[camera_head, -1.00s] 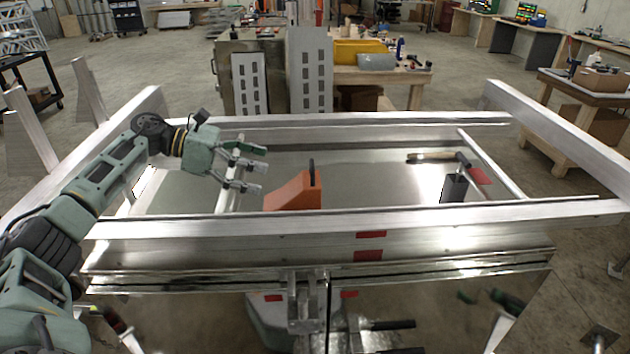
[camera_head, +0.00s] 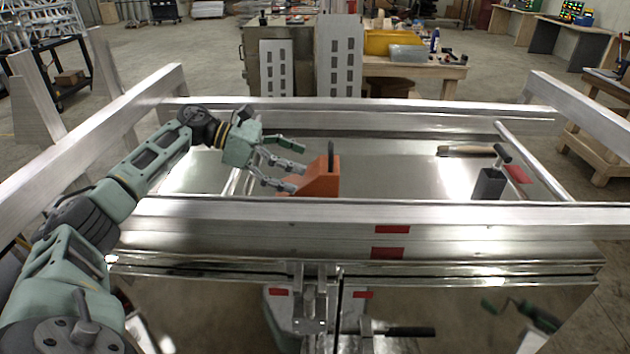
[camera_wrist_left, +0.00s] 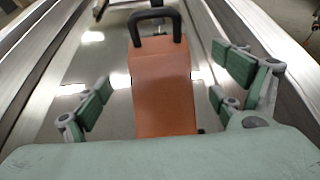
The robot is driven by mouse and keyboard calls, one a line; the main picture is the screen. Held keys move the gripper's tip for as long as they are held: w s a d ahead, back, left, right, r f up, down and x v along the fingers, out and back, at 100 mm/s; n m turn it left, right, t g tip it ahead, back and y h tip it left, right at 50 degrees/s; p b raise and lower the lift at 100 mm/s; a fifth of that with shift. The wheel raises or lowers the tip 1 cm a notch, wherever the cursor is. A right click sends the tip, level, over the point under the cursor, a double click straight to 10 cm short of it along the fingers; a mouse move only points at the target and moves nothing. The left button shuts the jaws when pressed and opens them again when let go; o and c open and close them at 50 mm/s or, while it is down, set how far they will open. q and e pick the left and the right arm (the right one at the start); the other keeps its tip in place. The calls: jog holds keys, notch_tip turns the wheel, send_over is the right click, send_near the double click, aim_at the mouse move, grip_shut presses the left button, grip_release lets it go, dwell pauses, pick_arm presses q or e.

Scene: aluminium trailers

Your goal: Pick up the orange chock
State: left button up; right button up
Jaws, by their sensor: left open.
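The orange chock (camera_head: 321,181) sits on the metal bed of the trailer, with a black loop handle (camera_head: 331,154) standing up from its top. In the left wrist view the chock (camera_wrist_left: 162,92) lies straight ahead, its handle (camera_wrist_left: 154,20) at the far end. My left gripper (camera_head: 298,160) is open and empty, just left of the chock in the head view. In the left wrist view its fingers spread to either side of the chock, with gaps between; I cannot tell whether any finger touches it. My right gripper is not in view.
The trailer's front rail (camera_head: 450,214) and back rail (camera_head: 380,116) border the bed. A hammer-like tool (camera_head: 466,151) and a dark block (camera_head: 489,184) are at the bed's right. The bed between chock and block is clear.

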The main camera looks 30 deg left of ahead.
aim_at(311, 169)
pick_arm(q)
jog(key=p+x, duration=0.1)
jog(key=x, duration=0.1)
jog(key=p+x, duration=0.2)
jog(key=shift+f, duration=0.3)
jog(key=shift+w+d+f, duration=0.2)
jog(key=shift+d+f, duration=0.05)
jog(key=shift+c, duration=0.3)
jog(key=shift+s, duration=0.1)
jog(key=shift+c, duration=1)
jog(key=c, duration=1.5)
jog(key=shift+a+r, duration=0.1)
jog(key=shift+r, duration=0.1)
